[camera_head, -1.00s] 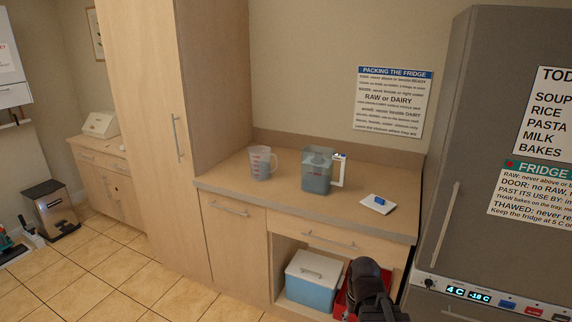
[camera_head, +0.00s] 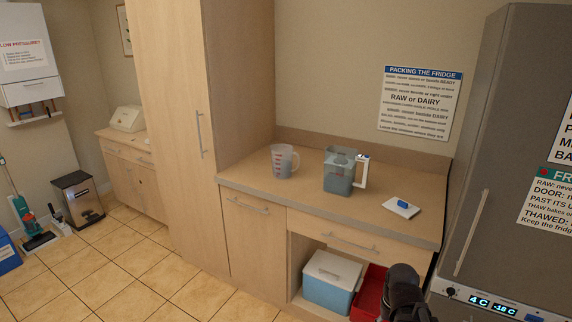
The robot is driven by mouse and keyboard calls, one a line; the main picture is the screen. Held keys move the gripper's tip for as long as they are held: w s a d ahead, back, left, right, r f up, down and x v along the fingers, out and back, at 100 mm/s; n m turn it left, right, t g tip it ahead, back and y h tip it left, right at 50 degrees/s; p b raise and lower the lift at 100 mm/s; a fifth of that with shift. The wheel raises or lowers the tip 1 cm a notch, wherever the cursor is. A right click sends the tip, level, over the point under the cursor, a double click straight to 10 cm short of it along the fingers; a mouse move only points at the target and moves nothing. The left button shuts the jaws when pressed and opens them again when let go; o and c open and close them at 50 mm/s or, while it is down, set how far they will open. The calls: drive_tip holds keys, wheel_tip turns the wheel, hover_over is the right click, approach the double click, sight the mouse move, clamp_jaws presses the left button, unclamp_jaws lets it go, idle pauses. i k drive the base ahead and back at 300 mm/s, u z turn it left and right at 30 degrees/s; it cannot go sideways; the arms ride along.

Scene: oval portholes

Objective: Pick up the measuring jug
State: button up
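The measuring jug (camera_head: 283,161) stands upright on the wooden counter (camera_head: 300,192), near its left end beside the tall cupboard. It is clear, with red markings on its side and a handle on its right. My gripper's fingers do not show. Only a dark part of my arm is at the bottom edge, right of centre, well below and to the right of the jug.
A white pad with a blue item (camera_head: 402,207) lies further right. The tall cupboard (camera_head: 165,130) and grey fridge (camera_head: 500,150) flank the counter. A cool box (camera_head: 328,282) sits below.

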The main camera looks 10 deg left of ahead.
sight(281, 154)
drive_tip(key=u, duration=0.05)
drive_tip(key=i, duration=1)
